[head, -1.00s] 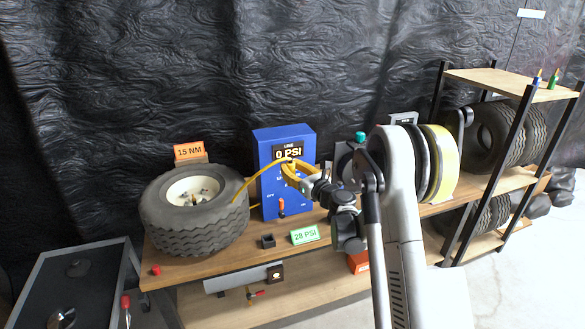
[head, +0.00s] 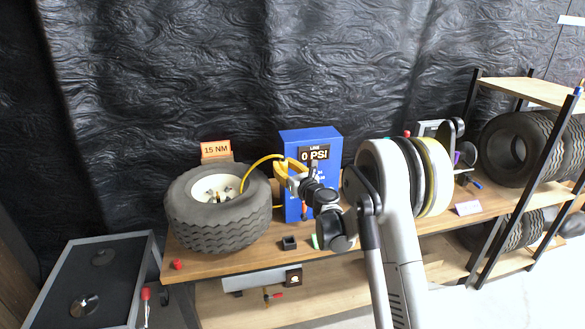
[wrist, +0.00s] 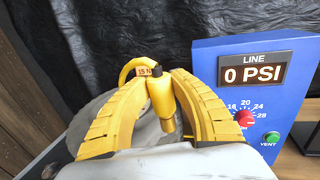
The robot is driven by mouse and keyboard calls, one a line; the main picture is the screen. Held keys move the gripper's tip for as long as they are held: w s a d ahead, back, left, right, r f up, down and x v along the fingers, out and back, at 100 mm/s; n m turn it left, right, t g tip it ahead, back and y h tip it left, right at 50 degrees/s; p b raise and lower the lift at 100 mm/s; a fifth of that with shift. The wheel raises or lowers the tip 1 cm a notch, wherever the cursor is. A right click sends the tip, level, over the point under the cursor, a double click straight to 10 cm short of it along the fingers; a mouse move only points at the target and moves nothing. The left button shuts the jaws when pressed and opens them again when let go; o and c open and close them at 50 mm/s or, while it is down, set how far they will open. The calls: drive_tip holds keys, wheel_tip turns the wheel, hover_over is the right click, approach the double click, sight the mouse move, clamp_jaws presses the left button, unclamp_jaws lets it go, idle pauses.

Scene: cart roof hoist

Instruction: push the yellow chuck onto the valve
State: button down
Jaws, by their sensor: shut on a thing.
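My gripper (wrist: 165,78) has ridged yellow fingers and is shut on the yellow chuck (wrist: 162,97), whose metallic nozzle points down in the wrist view. In the head view my gripper (head: 282,168) is in front of the blue inflator box, to the right of the tyre (head: 222,228) and apart from its hub. The tyre lies flat on the bench with a pale hub (head: 208,189). The valve is too small to make out. The chuck is hidden in the head view.
The blue box (head: 310,140) reads 0 PSI and has a red knob (wrist: 244,118) and a green vent button (wrist: 271,138). An orange 15 NM sign (head: 216,149) stands behind the tyre. A small black holder (head: 289,243) and red cap (head: 177,264) sit on the bench.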

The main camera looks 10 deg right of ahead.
drive_tip(key=w+a+b, duration=0.1)
drive_tip(key=w+a, duration=0.5)
drive_tip(key=a, duration=0.6)
drive_tip(key=w+a+b, duration=0.1)
drive_tip(key=w+a, duration=0.4)
drive_tip(key=a, duration=0.6)
drive_tip(key=shift+w+a+b, duration=0.3)
drive_tip(key=shift+w+a, duration=0.05)
drive_tip(key=shift+w, duration=0.05)
drive_tip(key=shift+f+m+h+b, duration=0.4)
drive_tip(key=shift+f+h+b, duration=0.2)
drive_tip(key=shift+f+b, duration=0.75)
drive_tip(key=shift+f+m+h+b, duration=0.4)
drive_tip(key=shift+f+h+b, duration=0.3)
drive_tip(key=shift+f, duration=1.15)
drive_tip(key=shift+f+b, duration=1.6)
drive_tip(key=shift+f, duration=0.1)
drive_tip(key=c, duration=1.1)
unclamp_jaws()
drive_tip(key=shift+s, duration=0.1)
